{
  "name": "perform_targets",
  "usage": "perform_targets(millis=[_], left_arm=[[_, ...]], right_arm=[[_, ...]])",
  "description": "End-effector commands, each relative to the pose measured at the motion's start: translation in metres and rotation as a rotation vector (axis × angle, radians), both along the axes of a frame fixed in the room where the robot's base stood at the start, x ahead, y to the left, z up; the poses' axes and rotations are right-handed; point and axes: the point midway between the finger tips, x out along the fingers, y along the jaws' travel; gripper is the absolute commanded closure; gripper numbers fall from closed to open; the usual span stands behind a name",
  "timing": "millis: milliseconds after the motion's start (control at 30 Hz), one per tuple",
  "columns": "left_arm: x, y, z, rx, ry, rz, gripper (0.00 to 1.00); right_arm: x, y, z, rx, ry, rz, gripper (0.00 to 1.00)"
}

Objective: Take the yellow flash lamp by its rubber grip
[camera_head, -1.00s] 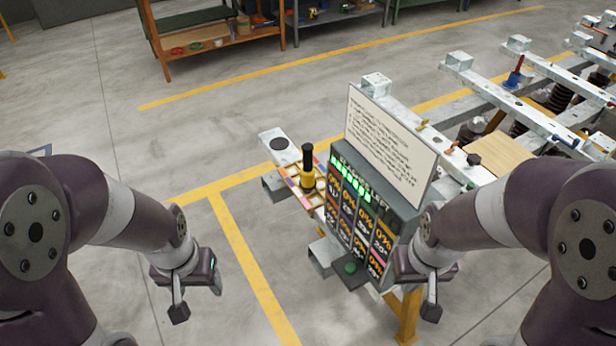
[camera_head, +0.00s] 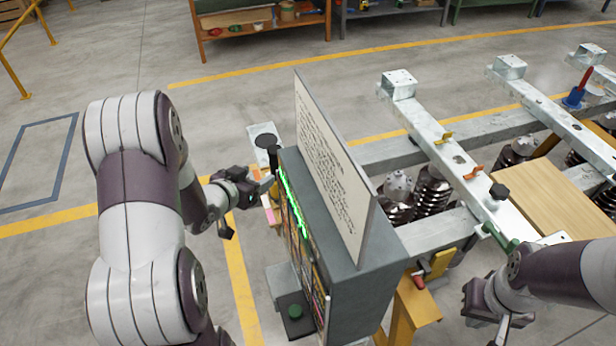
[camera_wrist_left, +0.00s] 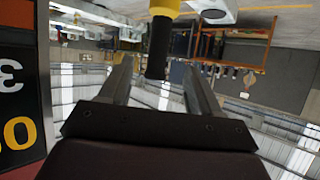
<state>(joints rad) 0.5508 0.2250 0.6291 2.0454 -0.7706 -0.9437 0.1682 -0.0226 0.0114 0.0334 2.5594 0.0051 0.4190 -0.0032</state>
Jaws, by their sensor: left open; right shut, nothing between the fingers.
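The flash lamp stands upright with its black rubber grip on top. In the head view its black upper end (camera_head: 268,143) shows left of the grey display box, while its yellow part is mostly hidden. In the left wrist view, which is upside down, the black grip (camera_wrist_left: 158,48) hangs from the yellow body (camera_wrist_left: 166,6). My left gripper (camera_head: 258,187) is open beside the lamp. The grip appears between its two fingers in the wrist view, with no visible contact; depth is hard to tell. My right gripper (camera_head: 503,326) is shut and empty at lower right.
The grey display box (camera_head: 365,262) with a white text panel (camera_head: 330,150) stands just right of my left gripper. Its orange digits show close in the left wrist view. Metal beams (camera_head: 440,145) and a wooden board (camera_head: 562,180) lie to the right. Floor left of the lamp is clear.

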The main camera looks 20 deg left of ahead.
Motion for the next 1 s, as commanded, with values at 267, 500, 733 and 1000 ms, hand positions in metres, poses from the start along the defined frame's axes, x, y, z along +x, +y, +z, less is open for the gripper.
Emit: perform_targets(millis=[267,500,733,1000], left_arm=[[0.044,-0.011,-0.006,-0.025,-0.052,-0.015,0.37],[0.076,-0.015,-0.018,-0.024,-0.05,-0.012,0.37],[0.114,-0.024,-0.031,-0.024,-0.049,-0.011,0.37],[0.121,-0.024,-0.034,-0.023,-0.05,-0.009,0.37]], right_arm=[[0.0,0.0,0.002,0.0,0.0,0.0,1.0],[0.0,0.0,0.005,0.0,0.0,0.0,1.0],[0.0,0.0,0.013,0.0,0.0,0.0,1.0],[0.0,0.0,0.012,0.0,0.0,0.0,1.0]])
